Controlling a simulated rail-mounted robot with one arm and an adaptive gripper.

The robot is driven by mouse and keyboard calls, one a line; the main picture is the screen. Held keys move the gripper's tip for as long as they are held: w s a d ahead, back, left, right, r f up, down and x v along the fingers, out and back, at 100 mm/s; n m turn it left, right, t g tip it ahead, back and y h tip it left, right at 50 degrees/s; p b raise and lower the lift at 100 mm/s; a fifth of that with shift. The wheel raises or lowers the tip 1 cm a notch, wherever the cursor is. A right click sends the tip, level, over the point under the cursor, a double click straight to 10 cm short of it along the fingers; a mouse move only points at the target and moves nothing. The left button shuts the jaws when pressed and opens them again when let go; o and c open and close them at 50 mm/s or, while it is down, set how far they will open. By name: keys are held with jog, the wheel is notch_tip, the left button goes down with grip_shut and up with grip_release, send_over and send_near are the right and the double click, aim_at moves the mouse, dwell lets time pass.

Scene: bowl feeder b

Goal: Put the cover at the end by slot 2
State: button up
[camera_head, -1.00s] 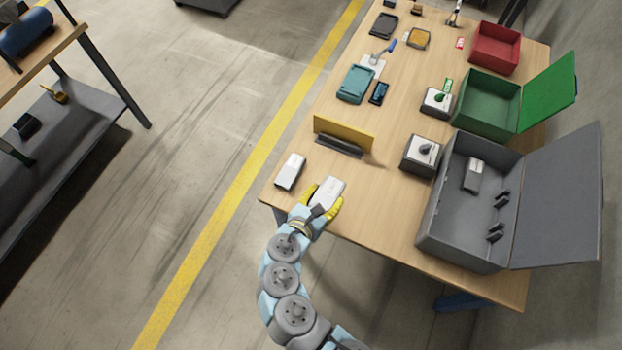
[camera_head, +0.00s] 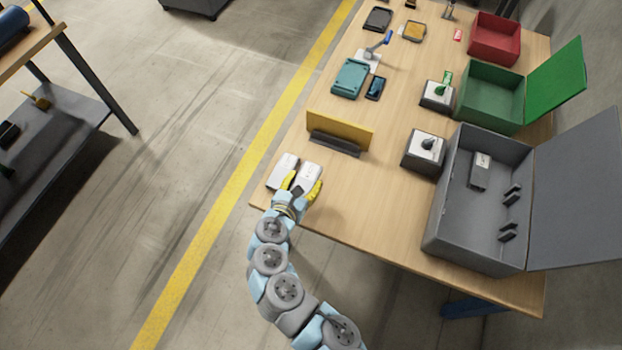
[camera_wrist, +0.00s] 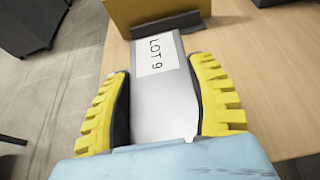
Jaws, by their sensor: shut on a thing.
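My gripper (camera_head: 302,186), with yellow ribbed fingers, is shut on a light grey block (camera_head: 311,170) at the table's near left corner. In the wrist view the block (camera_wrist: 165,100) lies between both fingers and carries a white label reading "LOT 9". A second light grey block (camera_head: 281,169) lies close on its left; I cannot tell whether they touch. A yellow upright panel (camera_head: 340,128) on a dark grey base stands just beyond them. No slot number is legible, and I cannot tell which thing is the cover.
The open grey box (camera_head: 460,225) at the right holds a grey block (camera_head: 480,170) and dark brackets. A green box (camera_head: 487,98) and a red box (camera_head: 495,38) stand behind it. A switch box (camera_head: 424,151) stands beside the grey box. The middle front of the table is clear.

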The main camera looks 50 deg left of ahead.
aim_at(311, 173)
jog(key=w+a+f+b, duration=0.1)
jog(key=f, duration=0.1)
jog(key=w+a+f+b, duration=0.1)
jog(key=w+f, duration=0.1)
jog(key=w+a+f+b, duration=0.1)
jog(key=w+f, duration=0.1)
jog(key=shift+w+a+f, duration=0.1)
jog(key=shift+w+a, duration=0.05)
jog(key=shift+a, duration=0.1)
jog(key=shift+w+a+f, duration=0.1)
jog(key=shift+f, duration=0.2)
jog(key=shift+f+b, duration=1.1)
jog(key=shift+f, duration=0.4)
jog(key=shift+f, duration=0.1)
jog(key=o, duration=1.2)
